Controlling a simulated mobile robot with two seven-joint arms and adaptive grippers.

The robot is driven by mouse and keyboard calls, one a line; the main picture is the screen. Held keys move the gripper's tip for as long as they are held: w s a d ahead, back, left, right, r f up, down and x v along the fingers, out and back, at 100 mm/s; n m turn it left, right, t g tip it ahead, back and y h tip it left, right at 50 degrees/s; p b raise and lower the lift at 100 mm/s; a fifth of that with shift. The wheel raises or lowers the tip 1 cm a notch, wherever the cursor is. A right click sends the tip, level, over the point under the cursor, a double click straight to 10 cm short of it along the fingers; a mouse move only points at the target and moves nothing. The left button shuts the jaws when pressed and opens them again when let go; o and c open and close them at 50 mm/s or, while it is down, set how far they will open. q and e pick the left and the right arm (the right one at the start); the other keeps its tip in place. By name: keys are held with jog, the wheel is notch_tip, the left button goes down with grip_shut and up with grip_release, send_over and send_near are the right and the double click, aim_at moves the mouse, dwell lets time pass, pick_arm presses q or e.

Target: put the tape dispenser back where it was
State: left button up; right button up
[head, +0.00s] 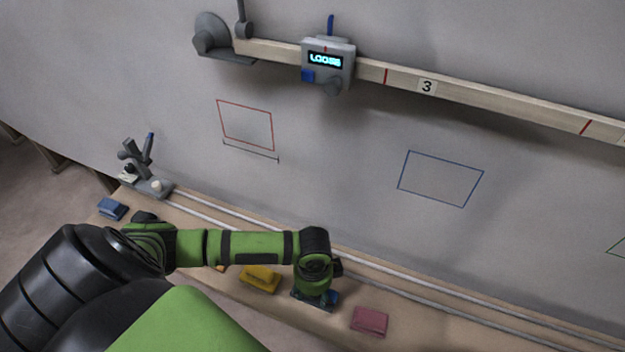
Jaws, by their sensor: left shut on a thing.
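My left gripper (318,291) is low over the wooden ledge, pointing down in the lower middle of the head view. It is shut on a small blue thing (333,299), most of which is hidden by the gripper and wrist. I cannot tell whether this blue thing is the tape dispenser, or whether it touches the ledge. No other thing in view is clearly a tape dispenser. My right gripper is not in view.
The ledge (440,330) also bears a pink block (369,321), a yellow block (261,278), a blue block (112,209) and a grey fixture (147,184). A wooden rail (480,98) above carries a display box reading LOOSE (340,72). Red and blue outlines mark the wall.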

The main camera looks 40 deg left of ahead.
pick_arm(q)
jog(key=shift+f, duration=2.05)
jog(key=shift+f, duration=0.1)
jog(key=o, duration=1.1)
jog(key=shift+c, duration=0.2)
notch_tip(320, 180, up, 12)
jog(key=shift+r+p, duration=0.15)
jog(key=shift+p, duration=0.35)
jog(key=shift+s, duration=0.1)
